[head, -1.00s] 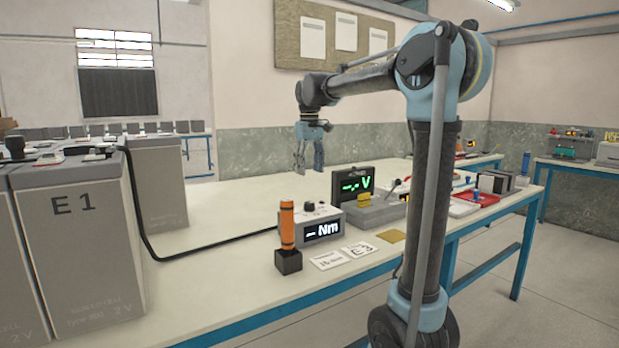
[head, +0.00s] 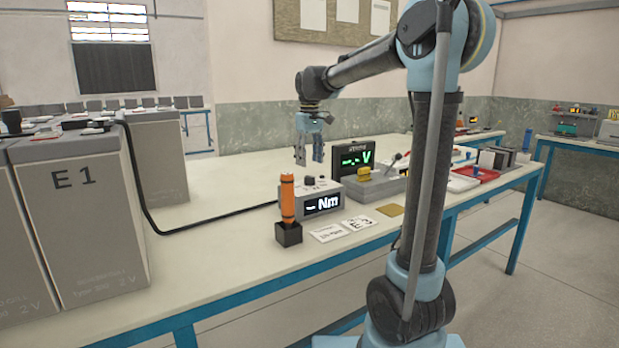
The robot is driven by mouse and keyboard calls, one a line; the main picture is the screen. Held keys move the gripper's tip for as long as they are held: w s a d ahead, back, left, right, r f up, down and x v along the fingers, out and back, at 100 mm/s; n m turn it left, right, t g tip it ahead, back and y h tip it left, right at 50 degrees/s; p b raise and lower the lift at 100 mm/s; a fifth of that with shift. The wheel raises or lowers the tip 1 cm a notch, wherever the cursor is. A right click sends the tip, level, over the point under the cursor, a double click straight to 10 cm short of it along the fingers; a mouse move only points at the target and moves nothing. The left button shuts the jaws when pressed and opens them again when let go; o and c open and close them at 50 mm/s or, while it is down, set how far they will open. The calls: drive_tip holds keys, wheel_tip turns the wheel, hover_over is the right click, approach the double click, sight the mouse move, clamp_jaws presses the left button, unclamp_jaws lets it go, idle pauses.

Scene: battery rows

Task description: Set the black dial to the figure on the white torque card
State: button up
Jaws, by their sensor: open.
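The black dial (head: 309,181) sits on top of a grey box whose black display (head: 323,204) reads "– Nm". Two white cards lie on the bench in front of the box. The left one, the torque card (head: 326,233), has small print that is too blurred to read surely; the right one (head: 360,223) reads "E 3". My gripper (head: 309,158) is open and empty, pointing down above and behind the box, apart from the dial.
An orange-handled tool (head: 287,200) stands upright in a black holder left of the box. A voltmeter (head: 354,157) stands behind right, near a grey fixture (head: 377,188). A black cable crosses the bench from the cells (head: 85,220). Bench behind the box is clear.

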sight(310, 176)
wheel_tip(310, 176, down, 7)
drive_tip(key=shift+r, duration=0.2)
idle(0.3)
drive_tip(key=c, duration=1.1)
